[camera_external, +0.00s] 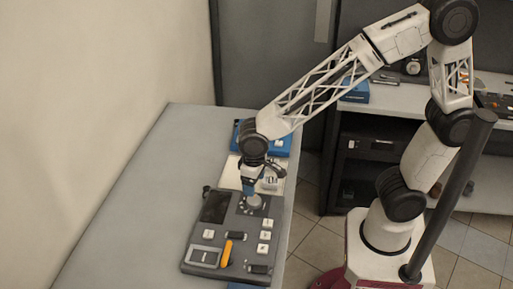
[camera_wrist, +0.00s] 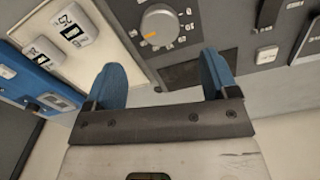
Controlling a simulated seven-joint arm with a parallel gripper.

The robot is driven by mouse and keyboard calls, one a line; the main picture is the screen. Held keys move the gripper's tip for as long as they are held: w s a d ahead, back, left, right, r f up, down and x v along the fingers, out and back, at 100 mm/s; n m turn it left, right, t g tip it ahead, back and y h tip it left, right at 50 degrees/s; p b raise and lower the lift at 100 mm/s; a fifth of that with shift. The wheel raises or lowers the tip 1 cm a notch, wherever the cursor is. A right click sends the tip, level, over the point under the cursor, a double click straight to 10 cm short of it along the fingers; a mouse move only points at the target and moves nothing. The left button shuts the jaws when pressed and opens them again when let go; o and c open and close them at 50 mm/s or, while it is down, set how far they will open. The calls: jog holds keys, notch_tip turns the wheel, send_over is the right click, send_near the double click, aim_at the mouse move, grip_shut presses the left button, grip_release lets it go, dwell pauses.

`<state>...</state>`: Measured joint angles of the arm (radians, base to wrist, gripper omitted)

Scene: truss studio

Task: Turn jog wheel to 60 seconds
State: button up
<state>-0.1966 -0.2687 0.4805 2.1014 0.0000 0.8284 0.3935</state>
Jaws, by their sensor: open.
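The jog wheel (camera_wrist: 160,26) is a round grey knob with an orange mark, set in a dark grey panel (camera_external: 222,228) on the table. In the wrist view its orange mark points to the lower left, and small pale labels ring part of it. Their print is too small to read. In the external view the wheel (camera_external: 254,203) sits near the panel's far right corner, partly hidden by my gripper (camera_external: 249,192). My gripper has blue fingers. In the wrist view my gripper (camera_wrist: 161,72) is open and empty, with the wheel beyond and between its fingertips, apparently not touching.
The panel also carries a dark screen (camera_external: 215,206), an orange lever (camera_external: 226,253) and several white buttons (camera_external: 266,236). A white panel (camera_wrist: 72,30) with timer-like blocks and a blue unit (camera_wrist: 30,75) lie beyond it. The table (camera_external: 125,205) is clear at left.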

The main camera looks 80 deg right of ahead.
aim_at(254, 199)
jog(key=shift+f, duration=0.15)
jog(key=shift+f, duration=3.8)
jog(key=c, duration=0.9)
